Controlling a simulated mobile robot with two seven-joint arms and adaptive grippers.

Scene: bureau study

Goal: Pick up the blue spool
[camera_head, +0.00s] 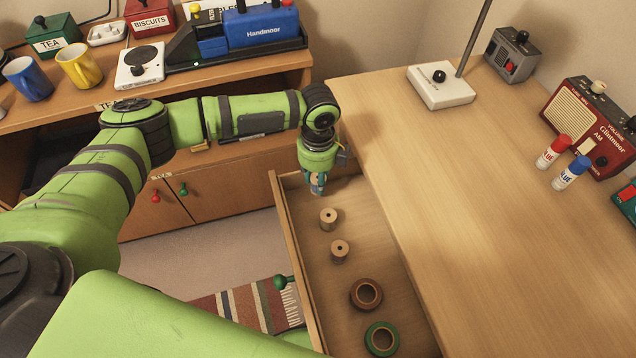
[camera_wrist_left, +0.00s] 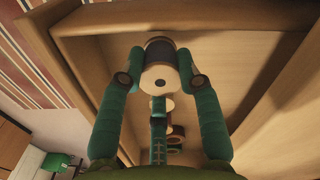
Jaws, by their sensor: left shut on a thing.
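My left gripper (camera_head: 317,187) reaches down into the far end of the open drawer (camera_head: 284,222). In the left wrist view my left gripper (camera_wrist_left: 160,78) has its two green fingers on either side of a spool, shut on it. This blue spool (camera_wrist_left: 155,76) has a pale wooden end with a dark centre hole and dark, bluish thread. In the head view it is mostly hidden by the fingers. I cannot tell whether it is clear of the drawer floor. My right gripper is not in view.
In the drawer are two pale spools (camera_head: 329,218) (camera_head: 340,250), a brown tape roll (camera_head: 366,294) and a green tape roll (camera_head: 382,338). The desk top (camera_head: 470,210) lies right of the drawer. A cabinet (camera_head: 220,180) stands behind my left arm.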

